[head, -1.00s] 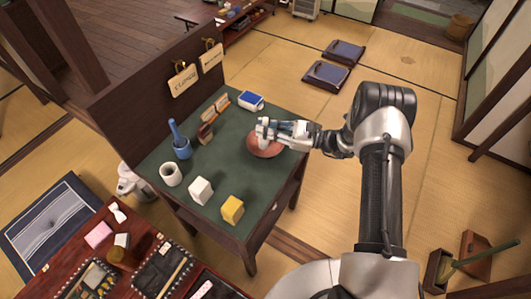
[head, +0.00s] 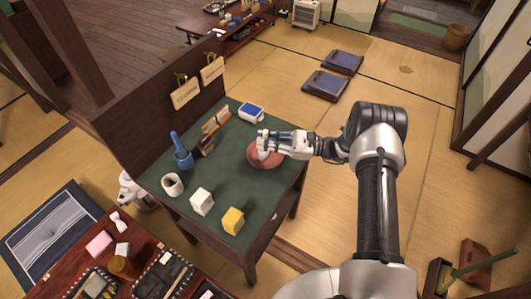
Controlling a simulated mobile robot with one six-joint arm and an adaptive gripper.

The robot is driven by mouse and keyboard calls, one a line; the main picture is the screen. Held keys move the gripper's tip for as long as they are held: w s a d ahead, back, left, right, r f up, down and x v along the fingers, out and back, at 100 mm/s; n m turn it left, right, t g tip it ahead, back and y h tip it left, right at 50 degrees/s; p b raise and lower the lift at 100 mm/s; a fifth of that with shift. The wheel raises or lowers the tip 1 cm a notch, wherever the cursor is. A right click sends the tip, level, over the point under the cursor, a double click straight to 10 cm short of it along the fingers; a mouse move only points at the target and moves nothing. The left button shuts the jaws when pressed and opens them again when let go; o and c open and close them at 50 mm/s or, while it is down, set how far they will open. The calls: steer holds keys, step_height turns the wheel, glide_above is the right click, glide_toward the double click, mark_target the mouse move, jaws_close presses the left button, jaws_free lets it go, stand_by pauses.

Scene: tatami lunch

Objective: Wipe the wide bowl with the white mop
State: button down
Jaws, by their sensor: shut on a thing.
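The wide bowl (head: 266,162) is reddish brown and stands near the right edge of the green-topped table (head: 225,160) in the head view. My gripper (head: 263,146) is over the bowl, reaching in from the right. It is shut on the white mop (head: 262,154), which shows only as a small pale patch under the fingers at the bowl. The fingers and the mop hide part of the bowl's inside. Whether the mop touches the bowl's surface is too small to tell.
On the table stand a white block (head: 202,202), a yellow block (head: 233,220), a white mug (head: 172,184), a blue cup (head: 183,158), a wooden rack (head: 214,126) and a blue-and-white box (head: 251,112). A dark partition (head: 150,115) lines the table's back left.

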steer(key=m+t+p, duration=0.1)
steer(key=m+t+h+p, duration=0.1)
steer(key=t, duration=0.1)
steer(key=m+t+p, duration=0.1)
steer(key=t, duration=0.1)
steer(key=shift+r+h+p, duration=0.3)
steer(key=shift+p, duration=0.05)
steer(key=m+t+h+p, duration=0.1)
steer(key=t, duration=0.1)
steer(key=m+t+h+p, duration=0.1)
steer(key=m+t+h, duration=0.1)
steer(key=shift+f+m+t, duration=0.2)
steer(key=shift+m+t, duration=0.1)
steer(key=m+t+h+p, duration=0.1)
steer(key=t+h, duration=0.1)
steer(key=m+t+h, duration=0.1)
steer(key=m+h, duration=0.1)
steer(key=shift+w+f+m+t+p, duration=0.15)
steer(key=shift+m+t+p, duration=0.15)
steer(key=shift+t+p, duration=0.1)
steer(key=shift+w+d+m+t+h, duration=0.1)
steer(key=shift+m+t+h, duration=0.5)
steer(key=shift+h, duration=0.6)
steer(key=shift+d+m+h, duration=0.15)
steer(key=shift+m+h, duration=0.15)
